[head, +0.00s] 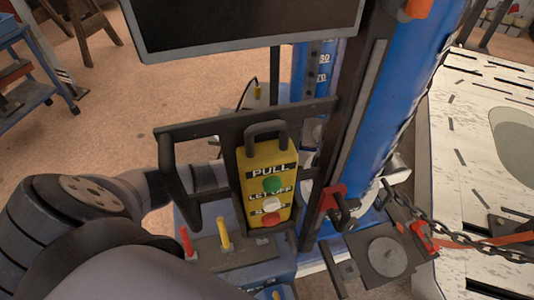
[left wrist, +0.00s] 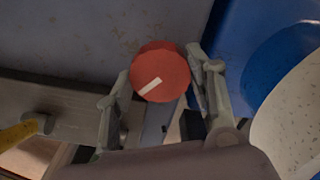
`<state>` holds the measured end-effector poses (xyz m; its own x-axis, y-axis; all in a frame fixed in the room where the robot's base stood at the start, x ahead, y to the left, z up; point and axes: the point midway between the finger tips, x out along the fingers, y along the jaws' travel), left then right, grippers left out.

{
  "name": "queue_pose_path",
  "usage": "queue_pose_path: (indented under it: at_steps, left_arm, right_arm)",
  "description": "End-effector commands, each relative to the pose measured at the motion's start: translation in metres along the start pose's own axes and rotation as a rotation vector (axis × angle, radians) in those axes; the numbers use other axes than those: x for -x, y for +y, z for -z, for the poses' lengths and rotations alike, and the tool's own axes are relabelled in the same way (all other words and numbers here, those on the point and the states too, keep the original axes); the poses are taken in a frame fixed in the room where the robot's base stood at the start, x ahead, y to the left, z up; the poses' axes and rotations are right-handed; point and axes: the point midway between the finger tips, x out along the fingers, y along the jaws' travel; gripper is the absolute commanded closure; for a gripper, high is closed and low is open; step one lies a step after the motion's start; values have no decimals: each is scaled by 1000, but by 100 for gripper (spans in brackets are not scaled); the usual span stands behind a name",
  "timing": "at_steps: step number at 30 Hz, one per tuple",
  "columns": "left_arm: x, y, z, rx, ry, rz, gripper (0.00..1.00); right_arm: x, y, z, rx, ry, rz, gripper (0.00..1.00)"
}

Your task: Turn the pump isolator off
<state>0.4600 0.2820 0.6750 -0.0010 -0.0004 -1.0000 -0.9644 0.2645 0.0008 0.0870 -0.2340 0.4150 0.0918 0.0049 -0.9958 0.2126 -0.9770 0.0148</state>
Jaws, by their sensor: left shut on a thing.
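The round red isolator knob (left wrist: 161,74) has a white bar mark that slants from lower left to upper right. In the left wrist view my left gripper (left wrist: 160,80) has one finger on each side of the knob and is shut on it. The knob sits in front of a grey-blue panel (left wrist: 90,35). In the head view my left arm comes in from the left and passes behind the dark frame of the pump stand; the gripper and knob are hidden there behind the yellow pendant (head: 267,186). My right gripper is not in view.
A red lever (head: 186,242) and a yellow lever (head: 223,232) stand close to my left arm. The dark bar frame (head: 172,170) surrounds the pendant. A blue column (head: 385,120), a chain (head: 440,228) and a pale bench (head: 465,150) lie to the right. A monitor (head: 240,25) hangs above.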

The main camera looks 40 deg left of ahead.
Motion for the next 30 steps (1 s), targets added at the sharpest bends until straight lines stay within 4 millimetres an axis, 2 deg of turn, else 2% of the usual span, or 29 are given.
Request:
queue_pose_path:
  at_steps: [3,15,30]
  left_arm:
    - [4,0,-1,112,-2,1,79]
    - [3,0,-1,414,-2,2,79]
    - [1,0,-2,544,-3,2,79]
  right_arm:
    - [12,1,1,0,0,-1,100]
    - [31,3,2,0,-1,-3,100]
    - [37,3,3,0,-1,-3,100]
